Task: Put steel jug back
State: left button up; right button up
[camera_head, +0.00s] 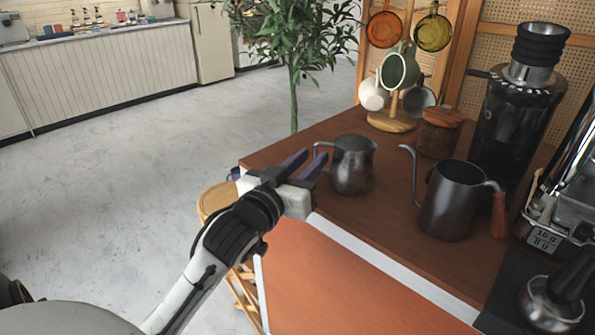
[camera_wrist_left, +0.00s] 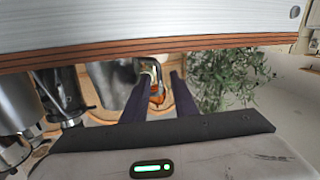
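The steel jug (camera_head: 353,168) stands upright on the wooden cart top near its far left edge, its handle toward the left. My left gripper (camera_head: 309,160) is just left of the jug, its two dark fingers apart and pointing at the handle. In the left wrist view, which looks upside down, the jug (camera_wrist_left: 112,88) is left of the fingers. Its handle shows close to the fingertips of my left gripper (camera_wrist_left: 160,76); I cannot tell whether they touch it. The fingers are not closed on anything. My right gripper is in neither view.
A dark gooseneck kettle (camera_head: 450,205) stands right of the jug. Behind are a wood-lidded jar (camera_head: 440,138), a cup tree (camera_head: 392,122) and a black grinder (camera_head: 512,125). A stool (camera_head: 216,199) and a plant (camera_head: 293,45) stand beyond the cart. Bare wood lies in front of the jug.

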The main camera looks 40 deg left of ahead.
pick_arm(q)
jog(key=s, duration=0.3)
jog(key=s+d, duration=0.1)
jog(key=s, duration=0.1)
jog(key=shift+s, duration=0.3)
